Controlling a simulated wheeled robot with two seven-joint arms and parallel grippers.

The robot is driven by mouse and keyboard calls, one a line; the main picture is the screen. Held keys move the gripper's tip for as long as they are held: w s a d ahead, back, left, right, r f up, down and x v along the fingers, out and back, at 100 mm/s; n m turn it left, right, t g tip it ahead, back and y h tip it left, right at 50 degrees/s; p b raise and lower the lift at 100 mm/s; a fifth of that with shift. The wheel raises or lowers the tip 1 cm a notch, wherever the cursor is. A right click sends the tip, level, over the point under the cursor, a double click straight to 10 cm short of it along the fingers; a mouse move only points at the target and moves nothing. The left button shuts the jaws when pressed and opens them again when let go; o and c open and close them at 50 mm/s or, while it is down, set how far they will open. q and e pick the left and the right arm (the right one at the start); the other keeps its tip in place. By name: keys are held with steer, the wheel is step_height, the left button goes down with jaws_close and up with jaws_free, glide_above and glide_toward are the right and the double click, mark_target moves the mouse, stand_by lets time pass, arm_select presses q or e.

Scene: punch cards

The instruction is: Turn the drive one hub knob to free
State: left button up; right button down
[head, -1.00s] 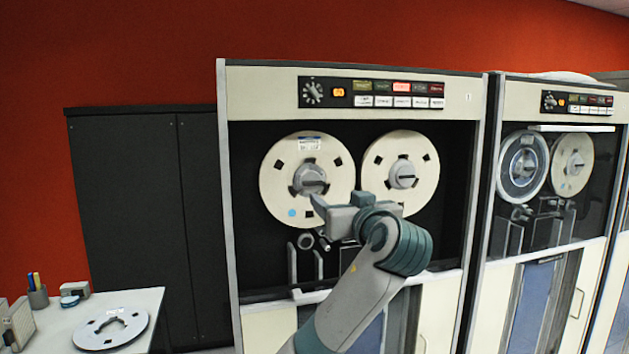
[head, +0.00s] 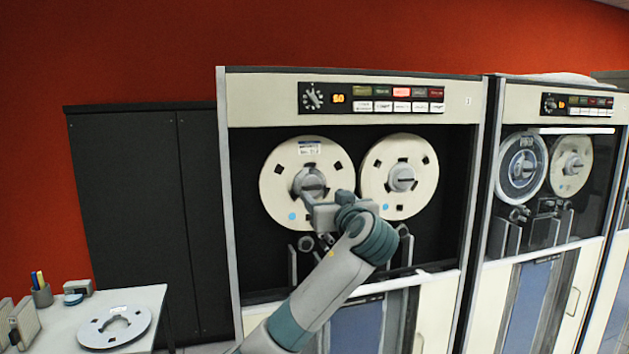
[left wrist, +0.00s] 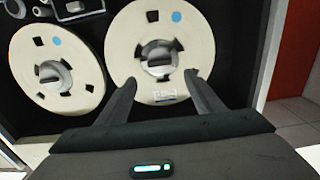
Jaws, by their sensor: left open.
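Drive one (head: 347,87) is the near tape cabinet with an open front, marked 1 at its top right. Its left cream reel (head: 275,178) has a white label at the top and a grey hub knob (head: 312,181) with a darker grip bar. In the left wrist view, this reel appears with its label at the bottom and the knob (left wrist: 158,57) at its middle. My left gripper (left wrist: 160,77) is open and empty, its two fingers pointing at the knob from either side. I cannot tell whether they touch it. My right gripper is out of view.
A second cream reel (head: 428,178) with its own hub sits to the right. Below the reels are metal guides. Another drive (head: 556,110) stands at right, a dark cupboard (head: 130,220) at left. A white table (head: 150,297) holds a loose reel (head: 113,328).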

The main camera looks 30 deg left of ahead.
mark_target(313, 187)
arm_select(q)
steer(key=p+x, duration=0.4)
steer(key=x, duration=0.4)
steer(key=shift+w+a+r, duration=0.1)
steer(key=shift+w+a, duration=0.3)
steer(key=shift+a, duration=0.05)
steer(key=shift+c, duration=0.2)
steer(key=c, duration=0.9)
